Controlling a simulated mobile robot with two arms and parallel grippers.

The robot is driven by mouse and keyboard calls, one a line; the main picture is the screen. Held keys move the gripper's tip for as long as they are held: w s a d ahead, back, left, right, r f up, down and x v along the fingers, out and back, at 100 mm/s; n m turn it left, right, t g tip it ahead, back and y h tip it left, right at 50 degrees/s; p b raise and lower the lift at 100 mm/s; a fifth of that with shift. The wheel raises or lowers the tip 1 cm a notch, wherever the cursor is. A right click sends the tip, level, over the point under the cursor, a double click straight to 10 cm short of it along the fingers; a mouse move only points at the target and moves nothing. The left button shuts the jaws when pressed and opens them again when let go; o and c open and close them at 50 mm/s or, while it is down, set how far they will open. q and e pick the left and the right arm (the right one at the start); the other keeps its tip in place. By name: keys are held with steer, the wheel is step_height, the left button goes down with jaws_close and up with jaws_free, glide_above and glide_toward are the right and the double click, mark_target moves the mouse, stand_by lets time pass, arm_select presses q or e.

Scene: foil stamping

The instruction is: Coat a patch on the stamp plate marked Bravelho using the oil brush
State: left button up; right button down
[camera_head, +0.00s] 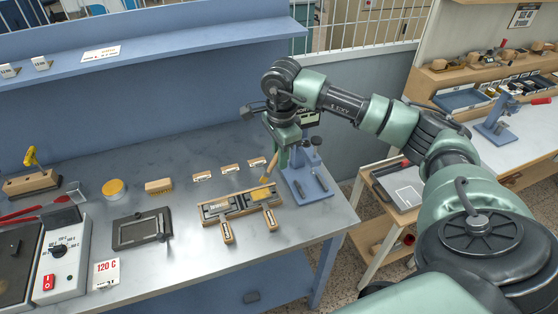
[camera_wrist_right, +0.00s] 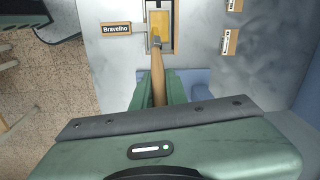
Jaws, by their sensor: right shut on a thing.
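My right gripper (camera_head: 276,152) is shut on the wooden handle of the oil brush (camera_wrist_right: 159,82), which points down in the head view. The brush tip is at the edge of a yellow stamp plate (camera_wrist_right: 159,20) in the wrist view; I cannot tell whether it touches. That plate (camera_head: 261,194) lies in the right part of a wooden holder (camera_head: 213,216) on the bench. The label Bravelho (camera_wrist_right: 116,28) is beside the yellow plate in the wrist view. A grey plate (camera_head: 217,207) lies in the holder's left part. My left gripper is out of view.
A blue stand (camera_head: 309,184) is just right of the holder. Small labelled blocks (camera_head: 202,176) lie behind it. A dark frame (camera_head: 140,230), yellow round tin (camera_head: 114,189), wooden block (camera_head: 158,186) and heater control box (camera_head: 62,248) are to the left. Bench between is clear.

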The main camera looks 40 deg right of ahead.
steer(key=shift+d+r+p, duration=0.2)
steer(key=shift+r+p, duration=0.2)
steer(key=shift+r, duration=1)
steer(key=shift+a, duration=0.15)
